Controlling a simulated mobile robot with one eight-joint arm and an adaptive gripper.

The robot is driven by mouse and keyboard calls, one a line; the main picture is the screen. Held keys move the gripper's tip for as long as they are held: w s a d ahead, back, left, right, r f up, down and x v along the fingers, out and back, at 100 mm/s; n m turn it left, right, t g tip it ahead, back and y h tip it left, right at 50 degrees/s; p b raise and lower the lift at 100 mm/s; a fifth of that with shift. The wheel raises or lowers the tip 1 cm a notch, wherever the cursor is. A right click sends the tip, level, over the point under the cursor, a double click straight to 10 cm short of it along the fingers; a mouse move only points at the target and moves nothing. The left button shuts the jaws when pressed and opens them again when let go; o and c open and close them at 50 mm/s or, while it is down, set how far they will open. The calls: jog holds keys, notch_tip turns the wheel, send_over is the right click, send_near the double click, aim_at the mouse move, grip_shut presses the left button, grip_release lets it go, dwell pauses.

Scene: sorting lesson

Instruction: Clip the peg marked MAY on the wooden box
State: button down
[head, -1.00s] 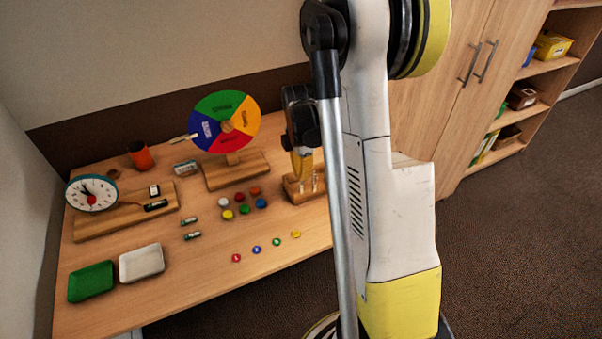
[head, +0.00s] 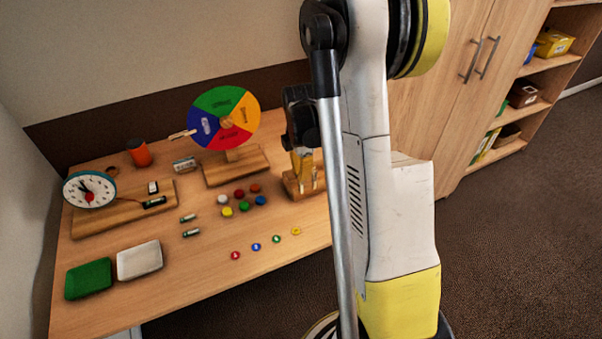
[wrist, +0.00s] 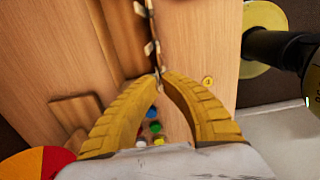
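The wooden box (head: 298,189) stands at the right of the table, with pale pegs on it. In the wrist view a row of small pale pegs (wrist: 149,48) runs along a dark edge toward my fingertips. My gripper (wrist: 160,74) has yellow ribbed fingers whose tips come close together at the near end of this row. In the head view my gripper (head: 302,158) is low over the box, partly hiding it. I cannot tell whether a peg is between the tips. The lettering on the pegs is too small to read. Another peg (head: 182,134) sticks out from the colour wheel's left edge.
The colour wheel (head: 224,113) stands on a wooden base (head: 236,168) left of the box. Several coloured counters (head: 244,206) lie in front. A clock (head: 90,190), green tray (head: 88,279), white tray (head: 139,260) and orange cup (head: 139,152) are farther left.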

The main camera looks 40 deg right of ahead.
jog(key=c, duration=1.6)
grip_release()
notch_tip(320, 180, up, 12)
jog(key=s+a+r+m+t, duration=0.2)
jog(key=s+a+m, duration=0.2)
jog(key=a, duration=0.3)
jog(key=s+a+r+m+t, duration=0.2)
jog(key=s+a+m, duration=0.3)
jog(key=a, duration=0.3)
jog(key=s+a+r+m+t, duration=0.2)
jog(key=s+a+m+t, duration=0.1)
jog(key=a+m, duration=0.3)
jog(key=shift+s+a+r, duration=0.3)
jog(key=shift+s+a, duration=0.4)
jog(key=shift+a, duration=0.1)
